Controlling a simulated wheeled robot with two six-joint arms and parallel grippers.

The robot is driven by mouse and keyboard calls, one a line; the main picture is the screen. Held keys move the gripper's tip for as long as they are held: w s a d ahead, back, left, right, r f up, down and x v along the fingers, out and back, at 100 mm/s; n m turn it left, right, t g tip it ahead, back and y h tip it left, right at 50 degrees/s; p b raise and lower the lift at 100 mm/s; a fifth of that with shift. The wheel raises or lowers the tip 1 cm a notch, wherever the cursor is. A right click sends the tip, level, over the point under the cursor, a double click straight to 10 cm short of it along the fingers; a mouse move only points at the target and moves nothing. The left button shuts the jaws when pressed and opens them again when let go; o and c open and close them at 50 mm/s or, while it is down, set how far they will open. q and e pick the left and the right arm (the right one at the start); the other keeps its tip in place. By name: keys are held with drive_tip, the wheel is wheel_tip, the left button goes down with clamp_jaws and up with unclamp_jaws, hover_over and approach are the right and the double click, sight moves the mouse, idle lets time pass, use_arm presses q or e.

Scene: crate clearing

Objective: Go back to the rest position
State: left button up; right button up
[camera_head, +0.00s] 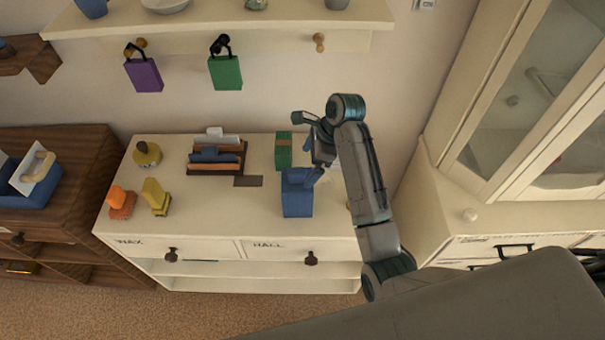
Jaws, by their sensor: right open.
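My right gripper (308,148) is open, above the right part of the cream cabinet top (235,220). Its arm comes in from the lower right. One finger reaches down over a blue box (298,204), and the other points up and left. Whether the lower finger touches the blue box I cannot tell. A green box with a brown band (283,158) stands just left of the gripper. My left gripper is not in view.
A dark letter rack (215,170), a yellow figure (156,198) and an orange one (121,206) stand on the cabinet. A wall shelf (220,38) has purple (143,76) and green (225,74) bags hanging below. A glass-doored cabinet (470,130) stands right of the arm.

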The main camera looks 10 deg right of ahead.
drive_tip(key=shift+v, duration=0.9)
drive_tip(key=shift+f, duration=0.1)
drive_tip(key=s+d+f+n+t+h, duration=0.15)
drive_tip(key=s+d+n, duration=0.25)
drive_tip(key=s+n, duration=0.45)
drive_tip(key=s+d+f+n+h, duration=0.2)
drive_tip(key=s+d+n, duration=0.3)
drive_tip(key=s, duration=0.7)
drive_tip(key=s+d+f+n+t+h, duration=0.1)
drive_tip(key=s+d+f+n+h, duration=0.15)
drive_tip(key=s+n, duration=0.7)
wheel_tip(320, 180, down, 34)
drive_tip(key=d+m+g+b, duration=0.1)
drive_tip(key=d+m+b, duration=0.15)
drive_tip(key=b, duration=0.35)
drive_tip(key=s+f+b, duration=0.2)
drive_tip(key=s+f, duration=0.8)
drive_tip(key=f, duration=0.2)
drive_tip(key=s+d+f+g+b, duration=0.1)
drive_tip(key=s+f+b, duration=0.2)
drive_tip(key=s+f, duration=0.6)
wheel_tip(320, 180, down, 5)
drive_tip(key=shift+s+d+r+y, duration=0.2)
drive_tip(key=shift+s+y, duration=0.2)
